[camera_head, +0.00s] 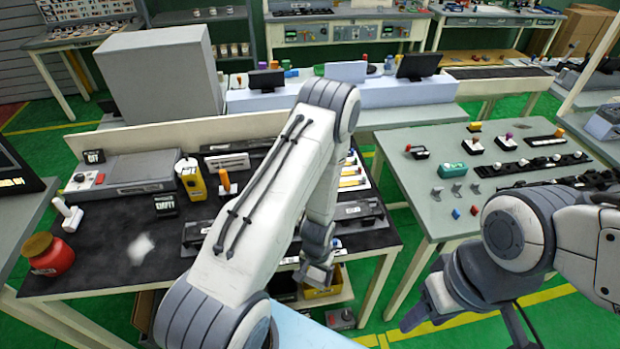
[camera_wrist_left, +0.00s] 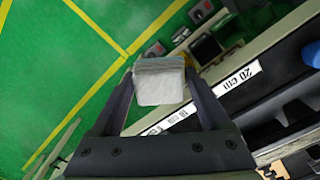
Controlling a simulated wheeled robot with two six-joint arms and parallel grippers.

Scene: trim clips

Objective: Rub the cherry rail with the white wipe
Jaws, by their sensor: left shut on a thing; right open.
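My left gripper (camera_head: 316,273) hangs at the front edge of the black-topped workbench (camera_head: 100,275). In the left wrist view my left gripper (camera_wrist_left: 159,85) is shut on the white wipe (camera_wrist_left: 160,86), a small pale folded pad between its fingertips. The wipe is over the green floor beside the bench edge in that view. No cherry-coloured rail can be told for sure; my left arm hides part of the bench. My right gripper (camera_head: 424,306) is open and empty, low between the two tables.
A red jar (camera_head: 50,258), a yellow device (camera_head: 192,180) and a pale smudge (camera_head: 141,247) are on the bench. A grey table (camera_head: 425,170) with small parts stands to the right. A strip marked 20 cm (camera_wrist_left: 238,88) runs along the bench edge. Green floor lies between the tables.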

